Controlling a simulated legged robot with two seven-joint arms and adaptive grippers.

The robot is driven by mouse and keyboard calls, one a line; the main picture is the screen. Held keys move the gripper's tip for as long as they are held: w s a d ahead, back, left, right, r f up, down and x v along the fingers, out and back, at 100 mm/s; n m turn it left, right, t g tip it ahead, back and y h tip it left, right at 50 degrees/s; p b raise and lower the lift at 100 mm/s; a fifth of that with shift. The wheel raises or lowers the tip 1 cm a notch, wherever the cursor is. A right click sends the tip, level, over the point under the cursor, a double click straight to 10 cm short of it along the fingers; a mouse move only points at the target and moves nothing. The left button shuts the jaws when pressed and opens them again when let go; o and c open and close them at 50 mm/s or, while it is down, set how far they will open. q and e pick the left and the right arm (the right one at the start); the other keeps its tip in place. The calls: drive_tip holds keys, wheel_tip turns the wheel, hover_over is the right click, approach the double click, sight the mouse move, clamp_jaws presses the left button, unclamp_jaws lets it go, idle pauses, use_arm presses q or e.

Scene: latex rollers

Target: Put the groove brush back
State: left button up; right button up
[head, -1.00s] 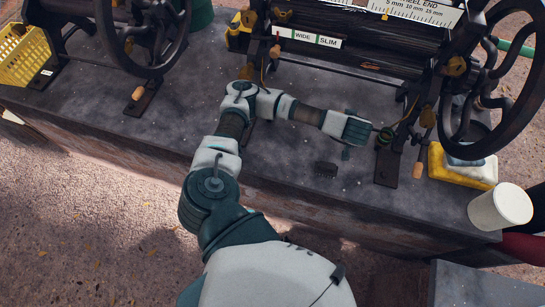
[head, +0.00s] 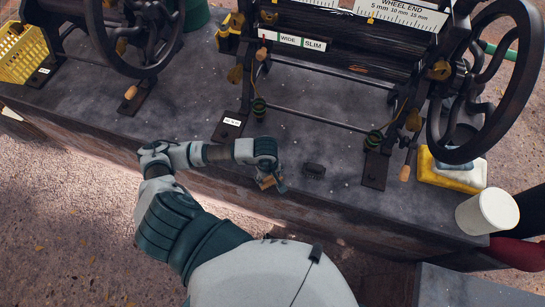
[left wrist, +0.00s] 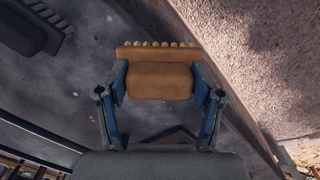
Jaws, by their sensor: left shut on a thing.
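A brown brush (left wrist: 160,80) with a row of pale bristles is in my left gripper (left wrist: 160,92). The two blue fingers press on its sides in the left wrist view. In the head view my left gripper (head: 270,180) is near the front edge of the bench, and a bit of the brown brush (head: 265,183) shows beneath it. My right gripper is not in view.
The roller machine (head: 340,65) stands behind, with WIDE and SLIM labels and a big handwheel (head: 528,90) at right. A yellow basket (head: 22,55) is at far left. Bare bench (head: 190,110) lies left of my gripper.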

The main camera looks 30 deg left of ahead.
use_arm(q)
drive_tip(key=w+a, duration=0.1)
drive_tip(key=w, duration=0.2)
drive_tip(key=w+a+p, duration=0.1)
drive_tip(key=w, duration=0.2)
drive_tip(key=w+a+f, duration=0.1)
drive_tip(key=w, duration=0.2)
drive_tip(key=shift+a, duration=0.3)
drive_tip(key=shift+w+f, duration=0.1)
wheel_tip(320, 180, down, 3)
drive_tip(key=shift+d+p, duration=0.1)
drive_tip(key=shift+p, duration=0.55)
drive_tip(key=shift+c, duration=0.4)
drive_tip(key=shift+s+f, duration=0.1)
drive_tip(key=shift+s, duration=0.15)
drive_tip(key=o, duration=1.4)
drive_tip(key=shift+f, duration=0.1)
drive_tip(key=shift+c, duration=0.2)
drive_tip(key=o, duration=0.3)
drive_tip(key=shift+o, duration=0.2)
drive_tip(key=shift+w, duration=0.2)
drive_tip(key=shift+a, duration=0.25)
